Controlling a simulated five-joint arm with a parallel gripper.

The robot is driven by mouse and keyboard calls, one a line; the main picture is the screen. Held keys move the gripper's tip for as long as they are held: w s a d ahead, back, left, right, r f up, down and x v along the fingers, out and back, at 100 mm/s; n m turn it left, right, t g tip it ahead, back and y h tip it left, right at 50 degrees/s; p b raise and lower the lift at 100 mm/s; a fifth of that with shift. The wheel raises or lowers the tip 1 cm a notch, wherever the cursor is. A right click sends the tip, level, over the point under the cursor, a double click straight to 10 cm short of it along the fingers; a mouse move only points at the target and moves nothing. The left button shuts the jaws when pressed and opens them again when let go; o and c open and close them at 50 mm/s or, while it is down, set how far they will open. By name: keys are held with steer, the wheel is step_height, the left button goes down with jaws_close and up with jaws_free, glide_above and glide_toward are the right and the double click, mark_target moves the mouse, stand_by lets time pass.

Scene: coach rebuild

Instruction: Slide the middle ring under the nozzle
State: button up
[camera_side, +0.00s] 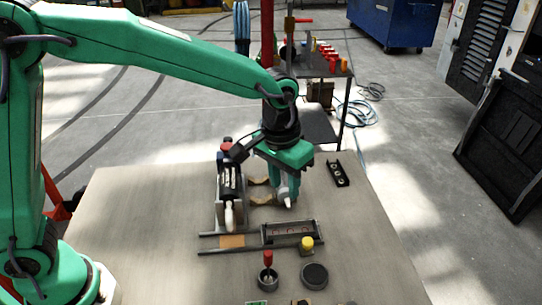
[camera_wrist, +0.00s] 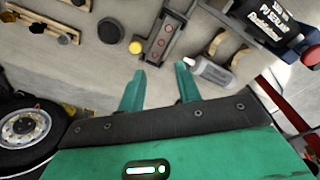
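A dark rectangular holder (camera_side: 264,237) lies on the bench with a row of three small reddish rings in it. The middle ring (camera_side: 291,231) also shows in the wrist view (camera_wrist: 160,43). A sealer unit (camera_side: 230,182) stands to its left, with a white nozzle (camera_side: 229,215) pointing at a tan pad (camera_side: 232,241). My gripper (camera_side: 284,186) is above the bench behind the holder. In the wrist view my gripper (camera_wrist: 160,80) is open and empty, its green fingers apart. A grey bottle with a white tip (camera_wrist: 211,72) is beside the right finger.
Dark rails (camera_side: 215,252) run along the holder. A yellow knob (camera_side: 306,243) stands close in front of it. Nearer are a cup with a red-topped tool (camera_side: 268,275) and a dark round pot (camera_side: 314,276). Tan curved brackets (camera_wrist: 228,45) lie near the sealer.

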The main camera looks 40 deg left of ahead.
glide_above(307, 241)
steer(key=shift+g, duration=0.4)
step_height(307, 241, down, 6)
steer(key=shift+d+r, duration=0.1)
steer(key=shift+f, duration=3.9)
jaws_close()
